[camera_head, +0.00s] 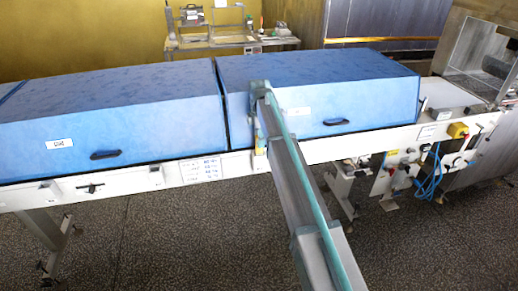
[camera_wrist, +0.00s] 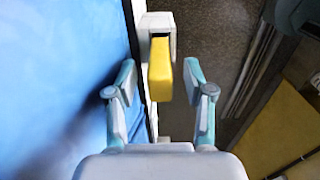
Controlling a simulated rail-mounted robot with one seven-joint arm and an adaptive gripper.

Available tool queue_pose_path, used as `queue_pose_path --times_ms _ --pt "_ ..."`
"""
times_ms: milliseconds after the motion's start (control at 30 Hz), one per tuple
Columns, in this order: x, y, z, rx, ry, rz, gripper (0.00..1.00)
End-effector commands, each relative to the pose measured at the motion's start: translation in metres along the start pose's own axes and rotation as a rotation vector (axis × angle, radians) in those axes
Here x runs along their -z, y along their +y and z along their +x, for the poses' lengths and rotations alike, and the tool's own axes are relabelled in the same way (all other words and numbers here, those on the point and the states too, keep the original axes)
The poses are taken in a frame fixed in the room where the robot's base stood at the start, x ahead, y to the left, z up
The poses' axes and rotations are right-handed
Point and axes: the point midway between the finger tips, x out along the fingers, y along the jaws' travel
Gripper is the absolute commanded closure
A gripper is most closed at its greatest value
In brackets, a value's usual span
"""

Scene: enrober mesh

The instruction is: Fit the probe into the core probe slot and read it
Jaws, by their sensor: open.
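My gripper (camera_wrist: 158,74) is open in the wrist view, with one finger on each side of a yellow block-like piece (camera_wrist: 160,82). A gap shows between each finger and this piece. A white bracket (camera_wrist: 155,22) stands at its far end. I cannot tell for sure whether the yellow piece is the probe's handle, and no core probe slot can be made out. In the head view my arm reaches to the front of the blue covers, and a small pale yellow part (camera_head: 259,165) shows at the white rail below its end. My gripper is mostly hidden there.
The conveyor has blue covers (camera_head: 110,105) with black handles along a white rail (camera_head: 130,182). A yellow switch box (camera_head: 458,130) and blue hoses (camera_head: 431,176) are at the right. A bench (camera_head: 225,42) with instruments stands behind. The floor in front is mostly clear.

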Motion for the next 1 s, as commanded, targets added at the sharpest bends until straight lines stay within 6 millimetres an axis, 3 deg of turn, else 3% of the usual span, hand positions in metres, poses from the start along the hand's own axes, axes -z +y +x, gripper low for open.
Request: queue_pose_path --times_ms 233,467,800,1000 --pt "0.001 -0.001 0.027 0.001 0.000 0.000 0.48" --pt "0.001 0.000 0.031 0.000 0.000 0.000 0.48" --pt "0.001 0.000 0.031 0.000 0.000 0.000 1.00" --pt "0.001 0.000 0.031 0.000 0.000 0.000 1.00"
